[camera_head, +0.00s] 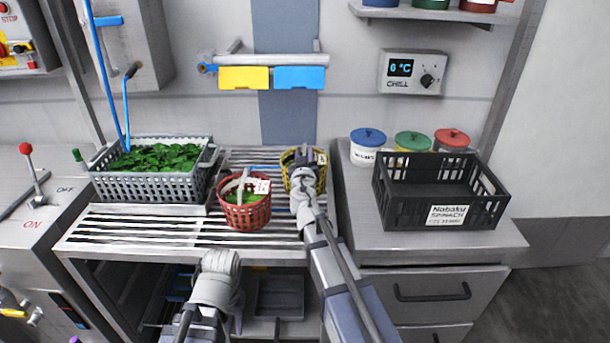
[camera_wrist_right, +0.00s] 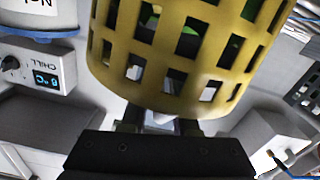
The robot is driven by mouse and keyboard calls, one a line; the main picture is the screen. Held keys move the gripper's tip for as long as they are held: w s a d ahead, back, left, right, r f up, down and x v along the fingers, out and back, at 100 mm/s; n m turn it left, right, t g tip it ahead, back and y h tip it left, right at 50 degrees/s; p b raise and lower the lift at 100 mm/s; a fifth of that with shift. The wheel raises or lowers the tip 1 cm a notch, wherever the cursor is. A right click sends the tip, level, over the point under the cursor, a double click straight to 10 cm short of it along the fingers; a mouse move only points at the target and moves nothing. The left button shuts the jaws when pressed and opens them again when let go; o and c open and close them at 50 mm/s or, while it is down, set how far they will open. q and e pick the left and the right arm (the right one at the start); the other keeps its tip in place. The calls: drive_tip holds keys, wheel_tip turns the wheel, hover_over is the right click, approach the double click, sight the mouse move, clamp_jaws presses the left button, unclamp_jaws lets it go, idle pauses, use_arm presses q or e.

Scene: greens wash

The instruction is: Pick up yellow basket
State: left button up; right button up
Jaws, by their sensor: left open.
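The yellow basket (camera_head: 291,184) stands on the slatted rack, just right of the red basket. It fills the upper part of the right wrist view (camera_wrist_right: 175,62), with dark and green patches showing through its holes. My right gripper (camera_head: 302,157) is at the yellow basket's rim, partly over it. In the right wrist view its two fingers (camera_wrist_right: 160,122) reach up to the basket's edge, with something pale between them. Their tips are hidden, so I cannot tell whether they are closed on it. My left gripper (camera_head: 236,322) is open, low in front of the rack, apart from the baskets.
A red basket (camera_head: 245,214) with greens and a white tag stands close left of the yellow one. A grey crate (camera_head: 150,187) of leaves is further left. A black crate (camera_head: 382,196) and lidded jars (camera_head: 366,152) stand on the right counter. The rack (camera_head: 140,232) is clear in front.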

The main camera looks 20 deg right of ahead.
clamp_jaws()
idle(1.0)
